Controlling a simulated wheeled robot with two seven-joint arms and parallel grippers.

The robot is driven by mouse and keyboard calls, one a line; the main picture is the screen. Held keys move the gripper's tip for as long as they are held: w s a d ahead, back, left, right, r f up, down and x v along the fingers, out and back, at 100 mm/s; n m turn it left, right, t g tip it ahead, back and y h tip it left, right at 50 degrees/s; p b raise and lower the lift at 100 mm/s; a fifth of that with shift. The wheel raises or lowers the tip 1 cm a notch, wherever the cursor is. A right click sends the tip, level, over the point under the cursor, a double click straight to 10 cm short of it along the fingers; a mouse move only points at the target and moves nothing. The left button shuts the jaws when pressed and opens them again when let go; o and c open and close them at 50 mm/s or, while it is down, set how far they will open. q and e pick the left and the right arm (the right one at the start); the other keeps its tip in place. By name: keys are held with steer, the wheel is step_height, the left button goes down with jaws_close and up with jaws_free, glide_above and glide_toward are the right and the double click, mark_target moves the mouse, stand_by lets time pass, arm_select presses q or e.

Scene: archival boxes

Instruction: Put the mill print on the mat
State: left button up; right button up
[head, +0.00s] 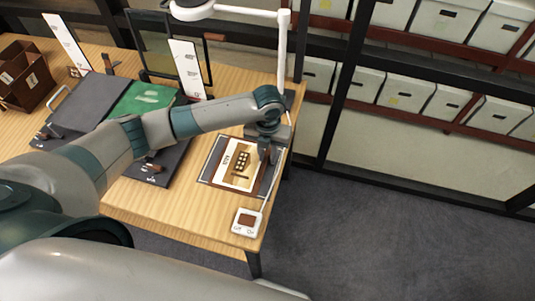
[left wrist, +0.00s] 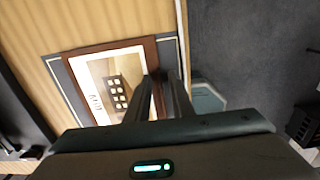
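The mill print (head: 238,163) shows a building with dark windows inside a brown border. It lies flat on, or just above, the dark grey mat with a pale line (head: 203,179) at the table's right end; I cannot tell whether they touch. The left wrist view also shows the print (left wrist: 108,82) and the mat's dark margin (left wrist: 57,72). My left gripper (head: 269,155) points down at the print's right edge. Its narrow fingers (left wrist: 161,78) stand close together on that brown edge and look shut on it. My right gripper is in neither view.
A white lamp post (head: 283,50) rises behind my gripper. Dark trays and a green sheet (head: 142,98) lie left; a brown divided box (head: 24,76) stands far left. Shelved boxes (head: 404,90) are behind.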

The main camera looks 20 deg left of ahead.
arm_select(q)
steer(key=shift+r, duration=0.15)
steer(key=shift+r+b, duration=0.3)
steer(key=shift+r, duration=0.3)
step_height(320, 180, up, 11)
steer(key=b, duration=0.3)
steer(key=shift+f, duration=0.15)
steer(key=shift+f, duration=0.1)
